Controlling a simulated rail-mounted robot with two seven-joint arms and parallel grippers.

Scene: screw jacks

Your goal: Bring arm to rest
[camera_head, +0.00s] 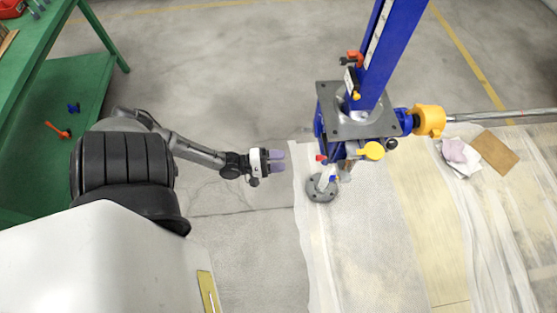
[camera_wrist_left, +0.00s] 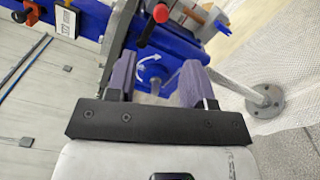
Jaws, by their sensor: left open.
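My left gripper (camera_head: 277,161) is at the middle of the head view, with its arm reaching in from the left. Its two purple fingers are apart with nothing between them; they also show in the left wrist view (camera_wrist_left: 157,80). The gripper is to the left of the blue screw jack (camera_head: 385,55) and apart from it. In the left wrist view the jack's blue body (camera_wrist_left: 85,22) and a red-knobbed lever (camera_wrist_left: 160,14) lie beyond the fingers. My right gripper is in neither view.
A round grey floor flange (camera_head: 322,190) stands below the jack. A yellow-collared shaft (camera_head: 428,121) runs right from it. A green bench (camera_head: 60,100) with an orange tool (camera_head: 57,130) is at the left. Translucent sheeting (camera_head: 310,250) covers floor at the right. Bare concrete lies between bench and jack.

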